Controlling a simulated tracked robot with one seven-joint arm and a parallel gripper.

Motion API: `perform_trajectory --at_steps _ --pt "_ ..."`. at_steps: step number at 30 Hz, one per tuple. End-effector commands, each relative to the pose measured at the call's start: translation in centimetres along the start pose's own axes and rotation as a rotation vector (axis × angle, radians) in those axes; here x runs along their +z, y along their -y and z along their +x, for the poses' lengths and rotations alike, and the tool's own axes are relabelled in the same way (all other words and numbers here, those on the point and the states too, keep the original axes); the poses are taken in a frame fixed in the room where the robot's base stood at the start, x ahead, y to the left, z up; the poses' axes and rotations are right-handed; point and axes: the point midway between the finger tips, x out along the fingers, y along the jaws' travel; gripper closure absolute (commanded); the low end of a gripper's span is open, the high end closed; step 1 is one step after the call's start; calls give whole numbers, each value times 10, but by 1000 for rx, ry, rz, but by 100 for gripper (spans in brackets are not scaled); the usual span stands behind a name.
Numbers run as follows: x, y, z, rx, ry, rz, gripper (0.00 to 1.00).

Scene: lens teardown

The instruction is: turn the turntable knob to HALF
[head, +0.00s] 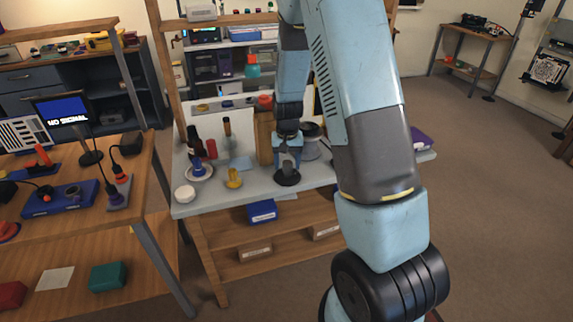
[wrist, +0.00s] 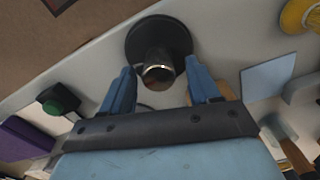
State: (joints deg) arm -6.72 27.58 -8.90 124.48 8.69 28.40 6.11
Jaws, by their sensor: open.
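My gripper (head: 287,166) is open above the front part of the grey worktable (head: 215,205). Its two blue fingers also show in the wrist view (wrist: 160,68), spread apart. A black round base with a shiny metal-rimmed cylinder (wrist: 158,45) lies ahead of the fingertips, lined up with the gap between them. Its black base shows just below my gripper in the head view (head: 287,179). I see no contact with the fingers. A grey round stand with a dark top (head: 311,150) is behind, partly hidden by my arm. No HALF mark is readable, and I cannot tell which part is the turntable knob.
A yellow piece (head: 233,178), a white dish with a blue piece (head: 199,170) and a white round cap (head: 184,194) stand left of my gripper. A green button on a black box (wrist: 58,98) and a purple block (wrist: 24,139) are at left in the wrist view.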

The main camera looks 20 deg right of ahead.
Motion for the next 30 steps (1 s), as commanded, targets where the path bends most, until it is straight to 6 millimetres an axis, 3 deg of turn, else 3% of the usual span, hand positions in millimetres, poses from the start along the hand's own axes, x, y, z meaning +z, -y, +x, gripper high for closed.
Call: perform_trajectory --at_steps 18,24,30 --pt "-1 1 -109 -1 -4 0 39" --pt "-1 0 -125 0 -1 0 39" --pt "-1 0 -128 0 -1 0 39"
